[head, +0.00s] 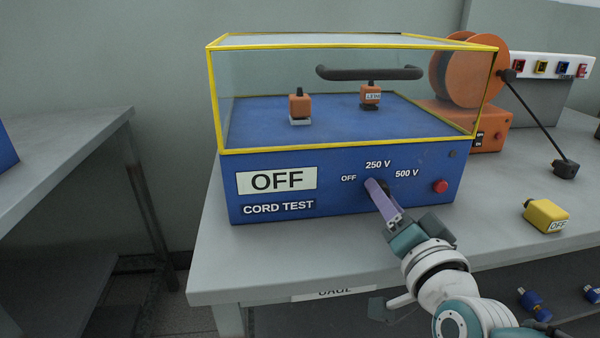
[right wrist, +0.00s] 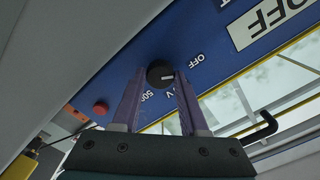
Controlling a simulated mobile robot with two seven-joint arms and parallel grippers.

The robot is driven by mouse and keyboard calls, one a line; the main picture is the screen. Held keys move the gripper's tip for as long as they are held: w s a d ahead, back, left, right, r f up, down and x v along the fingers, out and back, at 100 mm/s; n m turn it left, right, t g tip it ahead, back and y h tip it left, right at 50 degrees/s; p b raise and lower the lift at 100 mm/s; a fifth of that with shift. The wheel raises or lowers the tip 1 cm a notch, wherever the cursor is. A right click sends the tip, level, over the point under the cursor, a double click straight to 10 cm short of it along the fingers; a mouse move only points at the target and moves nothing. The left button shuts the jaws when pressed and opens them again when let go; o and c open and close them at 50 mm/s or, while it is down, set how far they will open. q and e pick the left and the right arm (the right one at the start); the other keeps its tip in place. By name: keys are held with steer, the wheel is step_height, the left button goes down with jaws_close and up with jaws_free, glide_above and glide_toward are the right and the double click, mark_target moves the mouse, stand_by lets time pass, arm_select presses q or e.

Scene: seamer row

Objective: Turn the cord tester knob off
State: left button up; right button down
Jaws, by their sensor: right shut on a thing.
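The cord tester (head: 340,207) is a blue box with a yellow-framed clear cover, standing on a grey bench. Its black knob (head: 386,186) sits below the 250 V label, with OFF to the left and 500 V to the right. In the right wrist view the knob (right wrist: 158,72) lies between the two purple fingers of my right gripper (right wrist: 160,82), which is shut on it. The knob's white mark points right in that view, near the OFF side; its exact setting is hard to tell. The fingers partly hide the knob in the head view. My left gripper is out of view.
A red button (head: 440,186) is right of the knob; it also shows in the right wrist view (right wrist: 100,108). A yellow OFF block (head: 546,215) lies on the bench (head: 300,265) to the right. An orange reel unit (head: 487,130) stands behind. The bench front is clear.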

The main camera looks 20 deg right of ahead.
steer(key=shift+c, duration=2.1)
jaws_free()
steer(key=p+v, duration=0.2)
steer(key=v, duration=0.8)
steer(key=shift+d, duration=0.1)
